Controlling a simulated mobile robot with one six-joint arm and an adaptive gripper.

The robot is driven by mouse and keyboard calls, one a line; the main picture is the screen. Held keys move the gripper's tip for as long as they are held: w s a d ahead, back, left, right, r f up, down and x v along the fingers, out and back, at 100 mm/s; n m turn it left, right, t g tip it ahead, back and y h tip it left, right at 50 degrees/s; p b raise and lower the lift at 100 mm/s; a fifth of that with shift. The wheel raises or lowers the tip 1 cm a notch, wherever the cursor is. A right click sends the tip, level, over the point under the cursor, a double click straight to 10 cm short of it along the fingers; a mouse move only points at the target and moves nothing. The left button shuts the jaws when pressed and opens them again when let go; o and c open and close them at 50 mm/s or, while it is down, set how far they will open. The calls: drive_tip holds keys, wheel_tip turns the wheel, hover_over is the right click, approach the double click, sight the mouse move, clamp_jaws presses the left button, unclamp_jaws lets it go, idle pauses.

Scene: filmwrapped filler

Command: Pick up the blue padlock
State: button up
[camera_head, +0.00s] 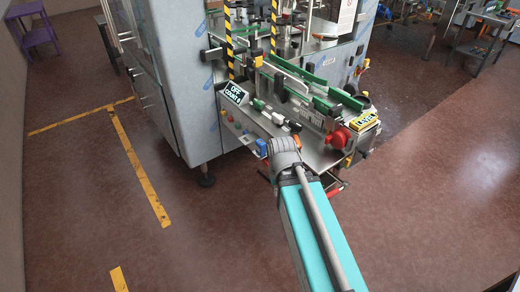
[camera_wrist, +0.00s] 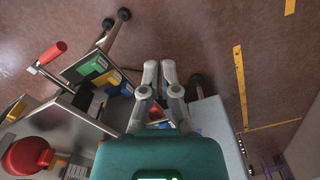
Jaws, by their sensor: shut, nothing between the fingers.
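A small blue block-like thing, likely the blue padlock (camera_head: 261,147), is at the front edge of the machine in the head view, left of my arm's end. In the wrist view the blue padlock (camera_wrist: 128,89) is the nearest in a row of coloured pieces, just left of my gripper's fingers. My gripper (camera_wrist: 159,70) is shut and empty, apart from the padlock, with its fingertips pointing up the picture. In the head view, my wrist hides the fingers. The padlock's shackle cannot be made out.
A yellow piece (camera_wrist: 113,77) and a green piece (camera_wrist: 91,67) sit beside the blue one. A red handle (camera_wrist: 52,53) and a red knob (camera_wrist: 27,155) stick out at left. A sign (camera_head: 236,93) stands on the machine.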

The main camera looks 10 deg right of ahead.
drive_tip(key=o, duration=0.4)
drive_tip(key=shift+w+f, duration=0.2)
drive_tip(key=shift+f, duration=0.05)
drive_tip(key=o, duration=0.9)
drive_tip(key=w+f+n+h+b, duration=0.1)
drive_tip(key=w+f+n+b, duration=0.1)
drive_tip(key=w+d+f+n+h+b, duration=0.1)
drive_tip(key=w+f+n+h+b, duration=0.1)
drive_tip(key=b, duration=0.1)
drive_tip(key=shift+w, duration=0.2)
drive_tip(key=n+t+h+b, duration=0.8)
drive_tip(key=n+h+b, duration=0.5)
drive_tip(key=n+b, duration=0.6)
approach(258, 144)
drive_tip(key=shift+v, duration=1.1)
drive_tip(key=shift+w+a+f, duration=0.1)
drive_tip(key=shift+w+f, duration=0.05)
drive_tip(key=shift+w, duration=0.1)
drive_tip(key=shift+x, duration=4.25)
drive_tip(key=shift+s, duration=0.1)
